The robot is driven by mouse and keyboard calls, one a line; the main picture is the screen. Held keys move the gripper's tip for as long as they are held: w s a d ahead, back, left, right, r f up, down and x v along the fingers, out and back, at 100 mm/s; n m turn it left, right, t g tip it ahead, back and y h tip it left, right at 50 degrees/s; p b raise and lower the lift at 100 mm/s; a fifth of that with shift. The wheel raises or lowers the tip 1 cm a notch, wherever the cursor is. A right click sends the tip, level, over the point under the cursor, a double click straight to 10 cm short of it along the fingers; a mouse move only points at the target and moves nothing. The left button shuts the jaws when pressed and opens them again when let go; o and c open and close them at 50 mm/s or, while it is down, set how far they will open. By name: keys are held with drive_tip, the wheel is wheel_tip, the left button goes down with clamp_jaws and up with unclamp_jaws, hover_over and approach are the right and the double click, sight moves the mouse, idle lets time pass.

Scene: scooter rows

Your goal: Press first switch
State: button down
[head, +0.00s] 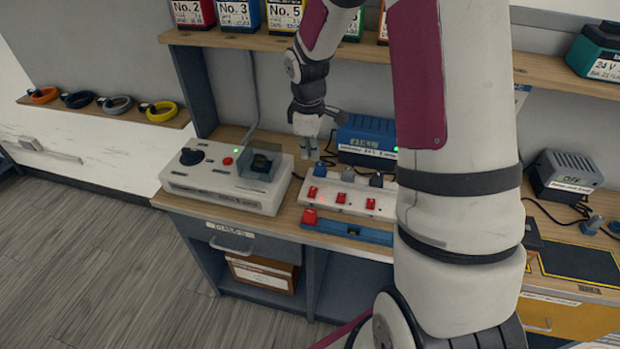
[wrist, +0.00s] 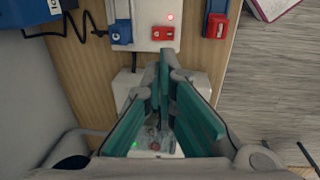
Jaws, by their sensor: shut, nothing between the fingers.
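A white switch panel (head: 333,206) lies on the wooden bench with a row of red switches on top. The leftmost red switch (head: 312,191) is at its left end; a red switch also shows in the wrist view (wrist: 162,33), near a lit red lamp (wrist: 171,17). Blue and grey plugs (head: 347,175) line the panel's back edge. My gripper (head: 309,156) points down, shut and empty, above the bench behind and left of the panel's left end. In the wrist view its fingertips (wrist: 164,56) appear just short of the red switch. I see no contact.
A white control box (head: 225,181) with a black knob and clear cover stands left of the panel. A blue power unit (head: 366,141) is behind it. A blue bar (head: 345,231) with a red block (head: 309,216) lies in front. A shelf (head: 350,49) hangs above.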

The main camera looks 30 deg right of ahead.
sight(312, 194)
drive_tip(key=f, duration=0.9)
drive_tip(key=w+d+f+p, duration=0.1)
drive_tip(key=f, duration=0.3)
drive_tip(key=shift+d+f, duration=0.1)
drive_tip(key=shift+f, duration=0.25)
drive_tip(key=shift+w, duration=0.1)
drive_tip(key=shift+w+d+f+b, duration=0.15)
drive_tip(key=shift+f+b, duration=0.25)
drive_tip(key=shift+f, duration=0.1)
drive_tip(key=shift+r, duration=0.15)
drive_tip(key=shift+s, duration=0.2)
drive_tip(key=shift+s+a+p, duration=0.5)
drive_tip(key=shift+s+a, duration=0.05)
drive_tip(key=shift+a, duration=0.15)
